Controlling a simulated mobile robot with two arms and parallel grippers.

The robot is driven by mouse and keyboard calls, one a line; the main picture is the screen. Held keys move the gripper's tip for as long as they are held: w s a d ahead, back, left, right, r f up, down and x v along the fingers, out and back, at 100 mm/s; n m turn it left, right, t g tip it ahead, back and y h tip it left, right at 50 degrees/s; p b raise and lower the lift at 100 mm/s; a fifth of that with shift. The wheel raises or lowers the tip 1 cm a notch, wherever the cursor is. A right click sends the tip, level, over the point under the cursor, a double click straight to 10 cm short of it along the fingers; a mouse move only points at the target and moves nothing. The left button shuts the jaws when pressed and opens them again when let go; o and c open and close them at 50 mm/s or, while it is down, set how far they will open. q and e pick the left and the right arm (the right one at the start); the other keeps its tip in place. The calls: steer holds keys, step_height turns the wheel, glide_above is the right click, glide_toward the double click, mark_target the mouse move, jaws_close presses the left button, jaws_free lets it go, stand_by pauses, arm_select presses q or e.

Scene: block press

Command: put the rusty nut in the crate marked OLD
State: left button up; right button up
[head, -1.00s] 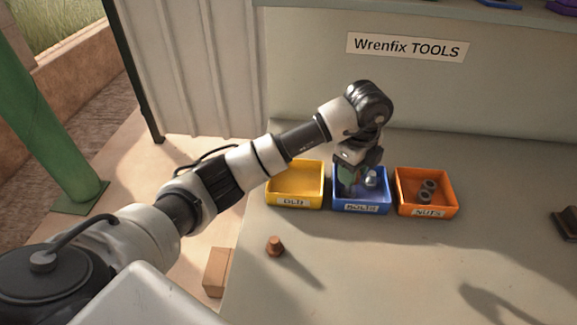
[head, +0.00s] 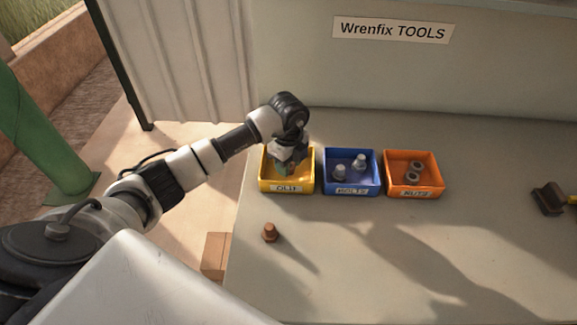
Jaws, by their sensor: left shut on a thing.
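The yellow crate marked OLD (head: 286,187) stands on the bench, leftmost of three crates. My left gripper (head: 284,167) points down at this crate, its fingertips over or just inside it. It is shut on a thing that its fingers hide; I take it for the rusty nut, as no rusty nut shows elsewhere. I cannot tell whether the held thing touches the crate floor. My right gripper is not in view.
The blue crate marked BOLTS (head: 351,190) holds two grey bolts. The orange crate marked NUTS (head: 413,191) holds two grey nuts. A rusty bolt (head: 270,232) stands on the bench in front. A dark tool (head: 548,199) lies far right. The front of the bench is mostly clear.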

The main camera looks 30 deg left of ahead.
arm_select(q)
step_height(320, 180, down, 2)
steer(key=shift+f, duration=0.2)
steer(key=o, duration=1)
steer(key=shift+f, duration=0.1)
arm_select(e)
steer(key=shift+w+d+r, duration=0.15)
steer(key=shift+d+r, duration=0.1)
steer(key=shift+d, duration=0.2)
arm_select(q)
steer(key=shift+r, duration=0.3)
step_height(320, 180, up, 12)
steer(key=shift+f+b, duration=0.15)
steer(key=shift+b, duration=0.85)
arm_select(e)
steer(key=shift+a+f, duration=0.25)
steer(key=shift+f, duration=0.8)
